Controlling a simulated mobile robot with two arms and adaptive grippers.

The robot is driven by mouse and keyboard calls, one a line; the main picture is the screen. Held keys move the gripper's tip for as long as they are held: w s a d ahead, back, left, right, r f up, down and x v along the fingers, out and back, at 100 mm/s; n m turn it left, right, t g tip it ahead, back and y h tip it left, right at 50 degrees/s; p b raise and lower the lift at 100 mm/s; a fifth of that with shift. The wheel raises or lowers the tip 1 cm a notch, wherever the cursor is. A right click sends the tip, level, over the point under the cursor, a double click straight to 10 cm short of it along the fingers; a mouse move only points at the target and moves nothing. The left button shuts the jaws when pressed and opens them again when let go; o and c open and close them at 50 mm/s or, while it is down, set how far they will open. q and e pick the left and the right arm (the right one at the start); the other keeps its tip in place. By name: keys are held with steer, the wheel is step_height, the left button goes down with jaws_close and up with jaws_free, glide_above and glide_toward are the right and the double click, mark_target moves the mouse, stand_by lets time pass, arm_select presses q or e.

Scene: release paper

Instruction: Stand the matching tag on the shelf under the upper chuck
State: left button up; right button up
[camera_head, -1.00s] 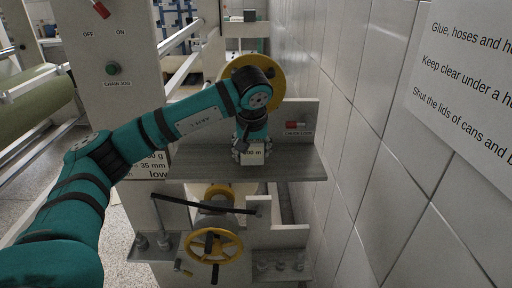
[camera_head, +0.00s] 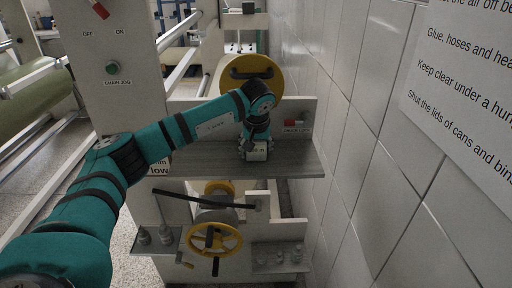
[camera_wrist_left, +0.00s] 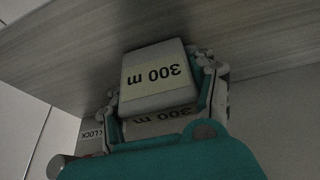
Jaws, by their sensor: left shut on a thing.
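My left gripper (camera_head: 257,146) is shut on a small pale tag (camera_head: 258,155), just above or on the grey shelf (camera_head: 200,160). I cannot tell whether the tag touches the shelf. In the left wrist view the tag (camera_wrist_left: 158,98) reads "300 m", upside down in the picture, between the fingers of the left gripper (camera_wrist_left: 163,98). A second "300 m" face shows below it, partly hidden. The shelf (camera_wrist_left: 75,65) lies behind it. The yellow upper chuck (camera_head: 235,75) is above and behind the gripper, partly covered by my wrist. My right gripper is not in view.
A red-handled lock (camera_head: 294,123) with a label is on the plate right of the gripper. A tiled wall (camera_head: 360,120) stands close on the right. Below the shelf are a yellow handwheel (camera_head: 214,254) and a dark bar. The shelf's right part is bare.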

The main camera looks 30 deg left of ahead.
arm_select(q)
steer(key=o, duration=1.2)
steer(key=shift+f, duration=0.1)
steer(key=b+v, duration=0.1)
steer(key=v, duration=1.1)
steer(key=shift+w, duration=0.1)
